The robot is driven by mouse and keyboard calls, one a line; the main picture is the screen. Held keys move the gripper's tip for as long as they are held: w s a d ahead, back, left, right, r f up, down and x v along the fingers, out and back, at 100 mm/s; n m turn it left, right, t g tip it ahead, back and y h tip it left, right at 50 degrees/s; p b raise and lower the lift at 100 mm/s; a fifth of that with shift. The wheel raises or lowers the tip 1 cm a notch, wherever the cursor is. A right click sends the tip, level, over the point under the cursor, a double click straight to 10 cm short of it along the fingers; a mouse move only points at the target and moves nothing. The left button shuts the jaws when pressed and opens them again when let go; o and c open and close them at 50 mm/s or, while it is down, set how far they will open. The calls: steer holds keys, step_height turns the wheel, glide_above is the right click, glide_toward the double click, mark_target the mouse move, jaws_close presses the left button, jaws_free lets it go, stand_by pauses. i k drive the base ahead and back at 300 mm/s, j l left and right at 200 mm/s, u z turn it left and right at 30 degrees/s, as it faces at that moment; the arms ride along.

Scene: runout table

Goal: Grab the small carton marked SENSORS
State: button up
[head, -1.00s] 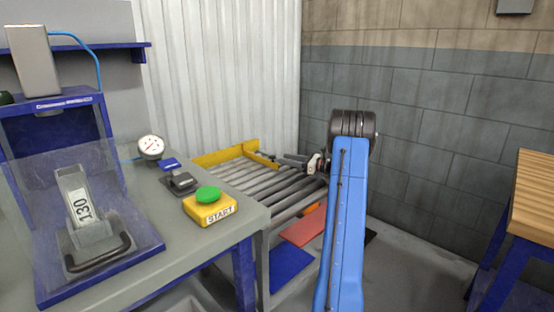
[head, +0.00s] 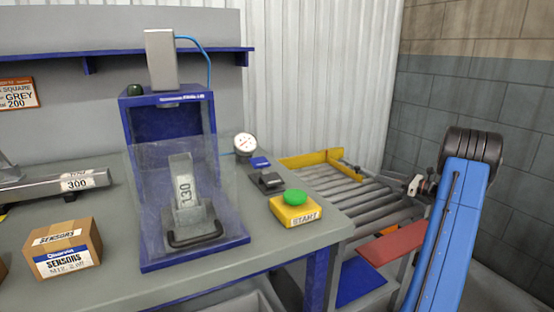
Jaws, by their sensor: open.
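The small carton marked SENSORS (head: 68,250) stands on the grey bench at the lower left of the head view. It is brown cardboard with a white and blue label on its front and a label strip on top. My gripper (head: 414,186) is far to the right, over the roller table, partly hidden behind my blue arm. It is small in the picture, open and empty, and well apart from the carton.
A blue press (head: 182,180) with a clear guard stands between the carton and my arm. A yellow START box (head: 296,209) with a green button sits near the bench corner. A metal bar marked 300 (head: 60,185) lies behind the carton. The roller table (head: 345,200) has a yellow end stop.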

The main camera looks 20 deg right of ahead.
mark_target(58, 249)
steer(key=k+l, duration=0.7)
steer(key=k, duration=0.2)
